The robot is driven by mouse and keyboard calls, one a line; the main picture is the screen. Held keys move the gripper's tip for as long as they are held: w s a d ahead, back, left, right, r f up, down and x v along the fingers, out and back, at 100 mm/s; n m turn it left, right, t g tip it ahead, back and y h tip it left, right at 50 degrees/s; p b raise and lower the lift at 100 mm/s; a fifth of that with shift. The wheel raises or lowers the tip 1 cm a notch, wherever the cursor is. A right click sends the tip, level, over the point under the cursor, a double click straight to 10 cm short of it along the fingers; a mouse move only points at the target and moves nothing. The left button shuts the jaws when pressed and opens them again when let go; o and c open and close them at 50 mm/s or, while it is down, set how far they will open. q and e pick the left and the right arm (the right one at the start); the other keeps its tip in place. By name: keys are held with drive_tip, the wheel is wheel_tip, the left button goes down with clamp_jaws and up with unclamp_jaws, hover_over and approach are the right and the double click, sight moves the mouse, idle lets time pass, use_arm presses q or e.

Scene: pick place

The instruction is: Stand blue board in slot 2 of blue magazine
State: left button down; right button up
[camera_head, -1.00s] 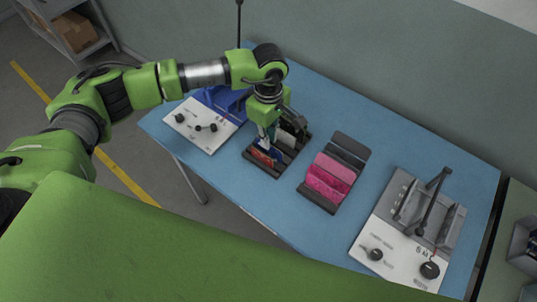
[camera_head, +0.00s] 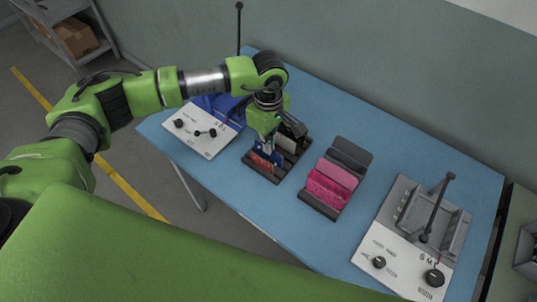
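My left gripper (camera_head: 268,143) points down over a dark slotted rack (camera_head: 262,174) near the table's left side. A blue board (camera_head: 265,152) stands in that rack directly under my fingertips. The fingers are small and partly hidden, so I cannot tell whether they are closed on it. A red board (camera_head: 261,163) stands in front of it, and a pale board (camera_head: 286,142) stands behind. A blue slotted fixture (camera_head: 224,106) with a white panel (camera_head: 201,130) is to the left, partly hidden by my arm; it may be the blue magazine. Its slots are not clear. My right gripper is not in view.
A grey fixture (camera_head: 455,236) with a lever and knobs is at the right. A thin upright rod (camera_head: 239,30) rises behind my arm. The back of the table is clear.

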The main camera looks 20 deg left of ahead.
use_arm(q)
drive_tip(key=shift+r+p, duration=1.25)
drive_tip(key=shift+r, duration=1.9)
